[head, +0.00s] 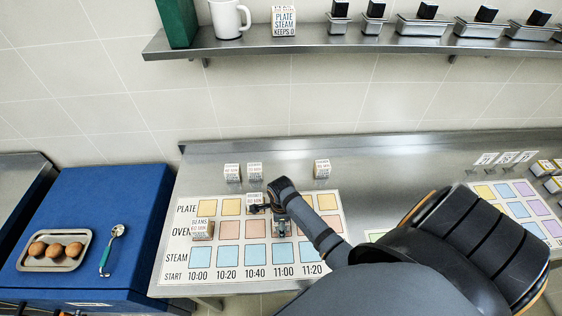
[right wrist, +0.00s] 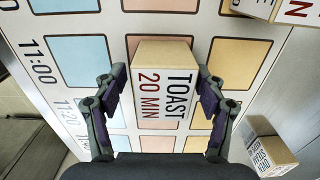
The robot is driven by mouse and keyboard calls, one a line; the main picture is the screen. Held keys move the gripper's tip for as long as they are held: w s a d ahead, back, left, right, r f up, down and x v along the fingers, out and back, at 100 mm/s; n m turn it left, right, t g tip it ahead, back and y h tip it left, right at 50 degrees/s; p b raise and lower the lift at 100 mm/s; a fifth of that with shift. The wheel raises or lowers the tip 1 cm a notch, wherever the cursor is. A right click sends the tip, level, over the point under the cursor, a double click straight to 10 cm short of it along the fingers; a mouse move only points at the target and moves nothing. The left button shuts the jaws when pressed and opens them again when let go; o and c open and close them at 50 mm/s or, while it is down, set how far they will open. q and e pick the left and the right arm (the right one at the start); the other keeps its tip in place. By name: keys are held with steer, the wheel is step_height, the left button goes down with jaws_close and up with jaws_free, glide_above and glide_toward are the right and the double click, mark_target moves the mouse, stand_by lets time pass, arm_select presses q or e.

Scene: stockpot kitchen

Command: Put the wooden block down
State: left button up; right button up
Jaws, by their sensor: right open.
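The wooden block (right wrist: 163,85), lettered "TOAST 20 MIN", sits between the fingers of my right gripper (right wrist: 155,95) in the right wrist view. The fingers are open, one on each side of it. It is over the pink oven row of the printed chart (right wrist: 115,15), around the 11:00 column; I cannot tell whether its underside is fully flat on the chart. In the head view my right gripper (head: 272,212) reaches down over the chart (head: 170,262), and the block is mostly hidden there. My left gripper is not in view.
A lettered block (head: 202,230) stands on the chart at left, and another (head: 254,198) on the plate row. Blocks (head: 232,172), (head: 322,168) stand behind the chart. A blue cabinet (head: 110,195) holds a tray (head: 30,262) of brown round items and a spoon (head: 112,240). A shelf (head: 330,42) runs above.

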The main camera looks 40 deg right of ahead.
steer(key=shift+w+r, duration=0.1)
steer(key=shift+r, duration=0.25)
step_height(320, 180, up, 12)
steer(key=shift+f+b, duration=0.25)
steer(key=shift+b, duration=0.6)
